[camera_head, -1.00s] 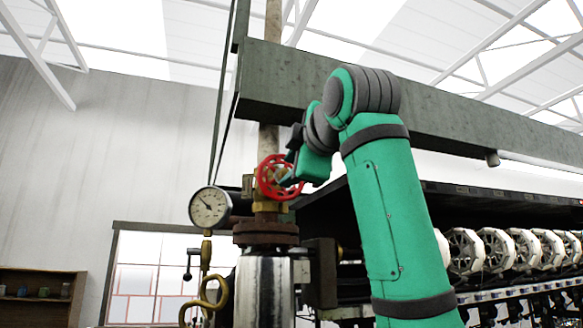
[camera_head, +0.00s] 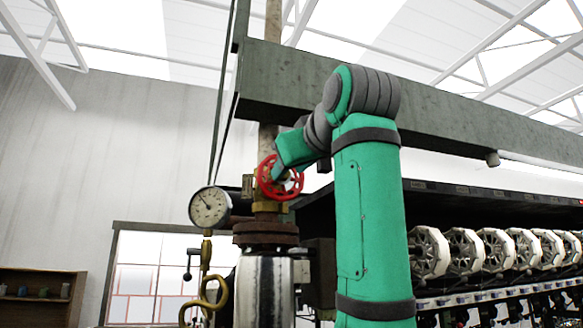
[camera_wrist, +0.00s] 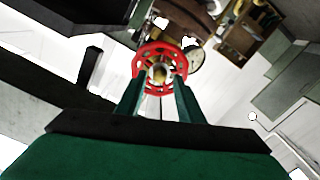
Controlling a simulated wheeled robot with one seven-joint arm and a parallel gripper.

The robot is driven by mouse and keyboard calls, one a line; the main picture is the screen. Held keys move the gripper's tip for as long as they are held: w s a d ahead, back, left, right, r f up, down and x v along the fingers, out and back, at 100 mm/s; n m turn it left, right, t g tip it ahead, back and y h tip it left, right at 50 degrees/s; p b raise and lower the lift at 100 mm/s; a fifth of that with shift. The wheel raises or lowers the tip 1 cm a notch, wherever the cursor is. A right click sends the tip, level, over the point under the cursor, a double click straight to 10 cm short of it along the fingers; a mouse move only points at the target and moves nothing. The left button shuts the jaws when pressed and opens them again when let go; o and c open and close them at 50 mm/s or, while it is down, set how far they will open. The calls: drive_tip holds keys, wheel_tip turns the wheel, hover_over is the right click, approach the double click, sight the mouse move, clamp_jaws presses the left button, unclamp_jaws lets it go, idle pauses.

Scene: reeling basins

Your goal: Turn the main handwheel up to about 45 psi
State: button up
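The red main handwheel (camera_head: 267,187) sits on a brass valve atop a steel cylinder. In the wrist view the handwheel (camera_wrist: 151,48) faces me, with its hub between my fingers. My gripper (camera_head: 283,176) is at the wheel's face, coming from the upper right. In the wrist view my gripper (camera_wrist: 159,85) has its two fingers apart, tips at the lower left and right of the rim. Whether they touch it I cannot tell. The round pressure gauge (camera_head: 210,207) is left of the wheel; its needle points to the upper left, figures too small to read.
A green-grey beam (camera_head: 300,85) crosses above the valve. A coiled brass pipe (camera_head: 207,290) hangs below the gauge. Several white reels (camera_head: 465,250) line the machine at right. A shelf (camera_head: 38,295) stands far left.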

drive_tip(key=shift+w+a+m, duration=0.25)
drive_tip(key=shift+w+m, duration=0.45)
drive_tip(key=shift+m, duration=0.45)
drive_tip(key=shift+w+a+m, duration=0.2)
drive_tip(key=shift+w+m, duration=0.5)
drive_tip(key=shift+m, duration=0.45)
drive_tip(key=c, duration=0.9)
drive_tip(key=shift+o, duration=0.2)
drive_tip(key=n, duration=1.6)
drive_tip(key=o, duration=0.9)
drive_tip(key=shift+c, duration=0.2)
